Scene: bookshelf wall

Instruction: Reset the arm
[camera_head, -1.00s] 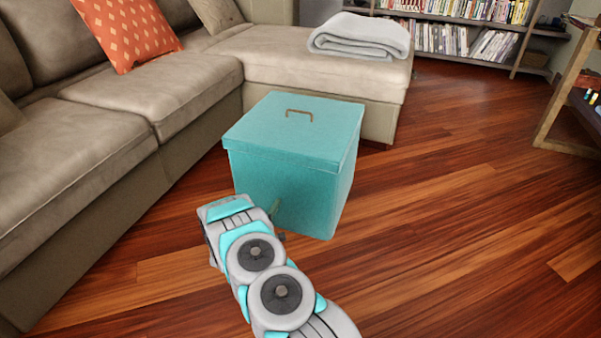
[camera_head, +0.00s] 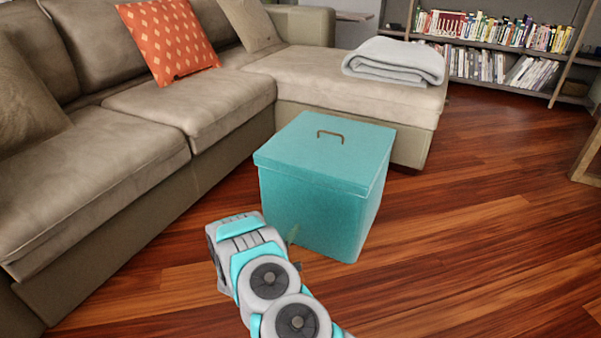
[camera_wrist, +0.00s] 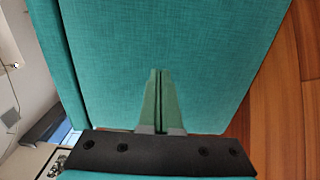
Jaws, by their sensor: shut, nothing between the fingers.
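My gripper (camera_wrist: 159,100) shows in the wrist view with its two green fingers closed together and nothing between them. Its fingers point toward the side of a teal fabric box (camera_wrist: 200,45), which fills most of that view. I cannot tell whether the fingertips touch the box. In the head view the teal box (camera_head: 320,165) stands upright on the floor with its lid on and a brown handle (camera_head: 330,136) on top. My arm reaches up from the bottom of the head view to the box's front left side, and the gripper is mostly hidden there.
A beige sofa (camera_head: 130,115) runs along the left and behind the box, with an orange cushion (camera_head: 168,40) and a folded grey blanket (camera_head: 393,62) on it. A bookshelf (camera_head: 480,45) stands at the back right. The wooden floor (camera_head: 490,230) to the right is clear.

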